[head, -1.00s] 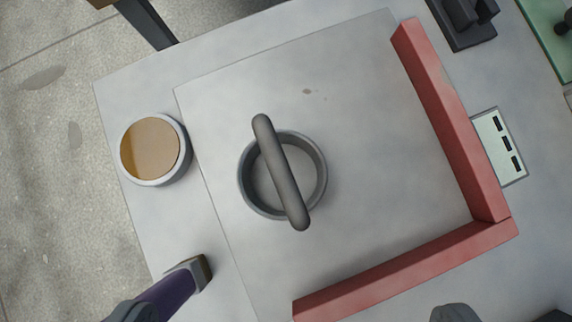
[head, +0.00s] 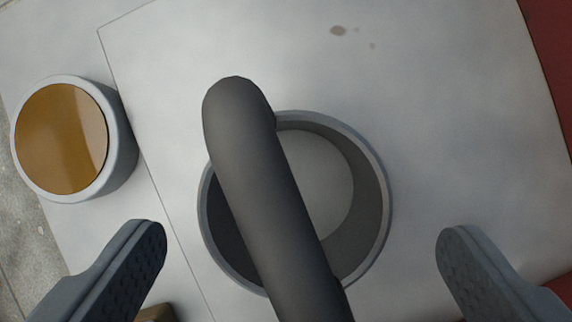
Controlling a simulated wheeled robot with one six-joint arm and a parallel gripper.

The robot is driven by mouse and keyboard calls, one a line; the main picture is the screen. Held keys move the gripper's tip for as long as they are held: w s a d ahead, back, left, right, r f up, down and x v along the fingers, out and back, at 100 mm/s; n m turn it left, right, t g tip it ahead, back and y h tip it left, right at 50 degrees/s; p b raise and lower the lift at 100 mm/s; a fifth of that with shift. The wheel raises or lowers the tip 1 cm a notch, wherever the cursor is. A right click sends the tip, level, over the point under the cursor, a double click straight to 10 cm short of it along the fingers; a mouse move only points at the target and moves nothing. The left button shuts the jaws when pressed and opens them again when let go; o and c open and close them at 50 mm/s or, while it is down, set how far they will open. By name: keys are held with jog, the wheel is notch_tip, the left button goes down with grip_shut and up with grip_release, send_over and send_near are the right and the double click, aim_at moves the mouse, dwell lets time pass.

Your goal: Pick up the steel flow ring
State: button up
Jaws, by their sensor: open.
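The steel flow ring (head: 375,200) is a grey open cylinder standing upright on the pale metal plate, in the middle of the head view. A thick dark grey handle bar (head: 255,190) crosses over its top at a slant and hides part of the rim. My gripper (head: 302,245) is open and empty. Its two fingers show at the lower left and lower right, one on each side of the ring and apart from it in the picture. The plate shows through the ring's opening.
A round grey tub (head: 122,150) with an amber-brown top stands left of the ring, beside the plate's edge. A red bar (head: 552,50) runs along the right edge. The plate (head: 440,100) is clear around the ring, apart from small brown stains.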

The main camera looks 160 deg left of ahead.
aim_at(295, 158)
jog(key=x, duration=0.3)
jog(key=shift+a+f, duration=0.1)
jog(key=c, duration=1.2)
jog(key=shift+c, duration=0.2)
